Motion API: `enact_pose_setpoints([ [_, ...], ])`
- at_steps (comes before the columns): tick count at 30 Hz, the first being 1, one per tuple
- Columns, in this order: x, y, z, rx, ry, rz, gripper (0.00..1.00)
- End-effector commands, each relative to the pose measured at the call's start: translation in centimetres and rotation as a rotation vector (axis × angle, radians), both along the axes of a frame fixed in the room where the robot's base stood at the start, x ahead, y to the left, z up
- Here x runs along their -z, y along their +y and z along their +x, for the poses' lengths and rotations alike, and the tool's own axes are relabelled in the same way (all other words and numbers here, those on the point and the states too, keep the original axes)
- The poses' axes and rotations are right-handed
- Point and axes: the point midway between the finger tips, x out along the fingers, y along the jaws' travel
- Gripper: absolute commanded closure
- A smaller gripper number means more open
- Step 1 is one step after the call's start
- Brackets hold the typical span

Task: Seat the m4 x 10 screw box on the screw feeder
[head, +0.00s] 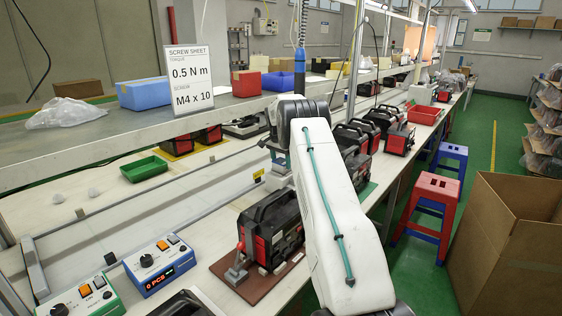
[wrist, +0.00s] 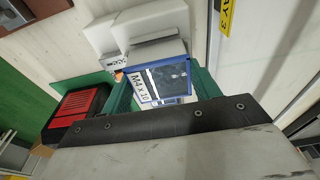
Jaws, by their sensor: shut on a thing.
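The m4 x 10 screw box (wrist: 166,79) has a blue frame and a white "M4 x 10" label in the wrist view. My gripper (wrist: 160,88) is shut on it, with a green finger on each side. The white screw feeder (wrist: 108,36) stands just beyond the box, with part of a dark label showing. The box's far edge borders the feeder; I cannot tell whether it is seated or only close. In the head view my arm hides the box and most of the feeder.
A black and red tool case (head: 270,232) stands on a brown board, with a blue counter box (head: 160,264) left of it. A green tray (head: 144,168) lies on the bench. A shelf with a "M4 x 10" sign (head: 190,79) runs above the bench.

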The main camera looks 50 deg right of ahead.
Motion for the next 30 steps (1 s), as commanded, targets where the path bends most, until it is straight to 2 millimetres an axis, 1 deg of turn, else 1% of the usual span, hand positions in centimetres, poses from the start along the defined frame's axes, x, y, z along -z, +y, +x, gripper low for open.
enact_pose_setpoints([
  [18, 0.76, -0.01, 0.0, 0.0, 0.0, 0.0, 0.62],
  [19, 0.75, -0.01, 0.01, 0.0, 0.0, 0.0, 0.33],
  [20, 0.74, -0.01, 0.01, 0.0, 0.0, -0.001, 0.25],
  [21, 0.74, -0.01, 0.01, 0.0, 0.0, 0.0, 0.14],
  [27, 0.73, -0.01, 0.0, 0.0, 0.0, 0.0, 0.13],
  [29, 0.75, 0.0, 0.0, 0.0, 0.0, 0.0, 0.0],
  [30, 0.75, 0.0, 0.0, 0.0, 0.0, 0.0, 0.0],
])
